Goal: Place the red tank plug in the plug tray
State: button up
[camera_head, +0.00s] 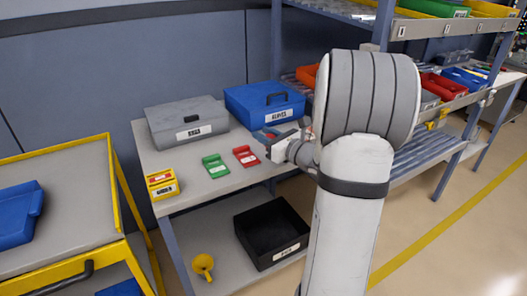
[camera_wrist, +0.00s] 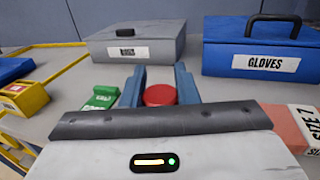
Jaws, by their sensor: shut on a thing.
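My gripper (camera_wrist: 160,82) is shut on the red tank plug (camera_wrist: 160,95), a round red piece between its two blue fingers in the wrist view. A small green tray (camera_head: 215,165) and a small red tray (camera_head: 245,156) lie on the bench to the gripper's left. Their labels are too small to read, so I cannot tell which is the plug tray. The green one also shows in the wrist view (camera_wrist: 101,97).
A grey case (camera_head: 187,122) and a blue GLOVES case (camera_head: 264,103) stand at the bench's back. A yellow box (camera_head: 162,184) is at its front left. Below are a black bin (camera_head: 272,232) and a yellow funnel (camera_head: 203,265). A pinkish SIZE 7 box (camera_wrist: 292,124) is at right.

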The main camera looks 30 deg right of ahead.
jog(key=shift+s+d+f+b, duration=0.1)
jog(key=shift+f+b, duration=0.25)
jog(key=shift+f, duration=2.3)
jog(key=o, duration=0.8)
